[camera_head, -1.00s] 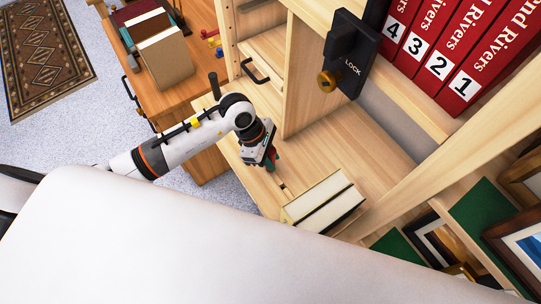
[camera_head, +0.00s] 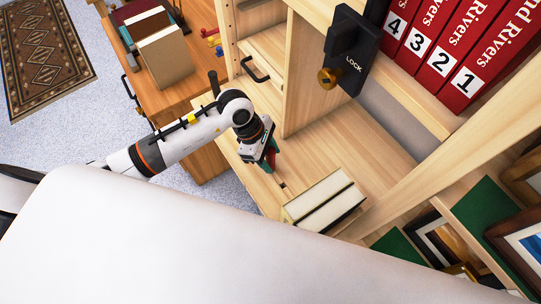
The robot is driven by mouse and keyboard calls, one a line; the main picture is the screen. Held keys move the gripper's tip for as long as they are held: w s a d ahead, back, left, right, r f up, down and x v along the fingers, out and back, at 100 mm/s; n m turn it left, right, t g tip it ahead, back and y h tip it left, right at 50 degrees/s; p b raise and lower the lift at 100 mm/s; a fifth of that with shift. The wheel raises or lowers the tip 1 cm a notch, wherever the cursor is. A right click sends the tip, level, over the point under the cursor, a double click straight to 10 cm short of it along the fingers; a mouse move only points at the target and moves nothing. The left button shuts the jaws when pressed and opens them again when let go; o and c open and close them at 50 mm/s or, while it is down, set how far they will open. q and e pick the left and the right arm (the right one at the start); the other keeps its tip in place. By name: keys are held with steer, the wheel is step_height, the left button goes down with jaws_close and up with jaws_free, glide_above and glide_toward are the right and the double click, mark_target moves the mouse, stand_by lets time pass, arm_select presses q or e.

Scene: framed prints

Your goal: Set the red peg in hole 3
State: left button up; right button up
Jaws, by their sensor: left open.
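My left gripper (camera_head: 270,158) points down over the light wooden shelf, near a small dark slot (camera_head: 283,186) in its board. It is open, and its fingertips are small and partly hidden by the wrist. I cannot make out a peg between the fingers. I see no hole marked 3; the 3 in view is on a red book spine (camera_head: 417,43). My right gripper is out of view.
Pale books (camera_head: 325,201) lie on the shelf just right of my left gripper. A black lock box (camera_head: 351,52) with a brass knob is above. Red numbered volumes stand at top right, framed prints (camera_head: 440,243) at lower right. Books (camera_head: 165,57) stand on the brown desk.

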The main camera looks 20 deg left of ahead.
arm_select(q)
steer(key=b+v, duration=0.1)
steer(key=v, duration=1)
steer(key=shift+s+a, duration=0.1)
